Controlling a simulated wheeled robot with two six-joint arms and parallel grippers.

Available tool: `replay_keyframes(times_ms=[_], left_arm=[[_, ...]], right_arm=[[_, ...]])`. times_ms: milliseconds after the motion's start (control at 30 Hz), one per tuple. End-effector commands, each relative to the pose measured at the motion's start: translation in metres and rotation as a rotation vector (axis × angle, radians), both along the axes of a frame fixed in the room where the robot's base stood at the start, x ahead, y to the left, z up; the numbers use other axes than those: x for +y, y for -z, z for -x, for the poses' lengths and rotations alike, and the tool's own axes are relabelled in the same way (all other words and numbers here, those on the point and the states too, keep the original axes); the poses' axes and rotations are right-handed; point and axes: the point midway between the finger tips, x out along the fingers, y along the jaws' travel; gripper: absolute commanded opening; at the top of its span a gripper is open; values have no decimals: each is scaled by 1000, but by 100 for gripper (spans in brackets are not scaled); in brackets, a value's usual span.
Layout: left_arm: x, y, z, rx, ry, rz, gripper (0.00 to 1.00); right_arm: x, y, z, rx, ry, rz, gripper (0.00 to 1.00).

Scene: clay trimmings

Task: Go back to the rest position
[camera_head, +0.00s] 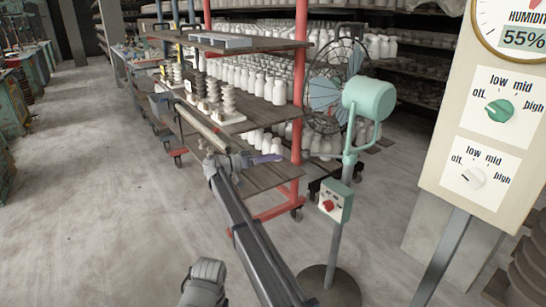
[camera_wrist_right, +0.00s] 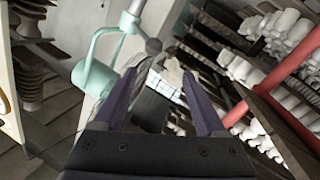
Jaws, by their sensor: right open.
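My right gripper (camera_head: 264,158) shows in the middle of the head view, with its fingers pointing right. It is in front of the shelf rack and left of the fan's stand. In the right wrist view the right gripper (camera_wrist_right: 158,78) has its two purple fingers apart, with nothing held between them. My left gripper is not in the head view.
A standing fan (camera_head: 369,98) with a small control box (camera_head: 342,195) is right of my right gripper. The wheeled rack (camera_head: 301,75) holds white bottles. Floor at left is clear.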

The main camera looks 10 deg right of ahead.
Motion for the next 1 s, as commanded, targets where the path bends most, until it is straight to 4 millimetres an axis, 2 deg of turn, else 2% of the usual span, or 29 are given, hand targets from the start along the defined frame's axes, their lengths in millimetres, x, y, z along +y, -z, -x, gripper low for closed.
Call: replay_keyframes(times_ms=[67,167,267,300,367,400,467,500,600,700,833,1000], left_arm=[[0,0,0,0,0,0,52],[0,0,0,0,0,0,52],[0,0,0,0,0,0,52],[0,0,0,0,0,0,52],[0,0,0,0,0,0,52],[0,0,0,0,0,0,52],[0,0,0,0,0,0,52],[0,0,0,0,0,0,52],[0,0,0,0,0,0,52],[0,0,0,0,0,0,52],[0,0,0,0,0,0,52],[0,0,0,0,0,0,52]], right_arm=[[-4,4,6,16,2,-15,73],[-20,22,33,92,3,-89,73],[-43,57,82,239,-14,-235,73],[-51,74,106,309,-29,-310,73],[-59,100,143,417,-65,-425,73],[-62,117,167,485,-96,-505,73],[-62,141,205,583,-156,-623,73],[-60,156,230,643,-205,-701,73],[-47,184,283,761,-335,-872,73],[-30,202,323,834,-464,-1001,73],[-7,214,366,890,-621,-1126,73],[23,220,415,920,-822,-1251,73]])
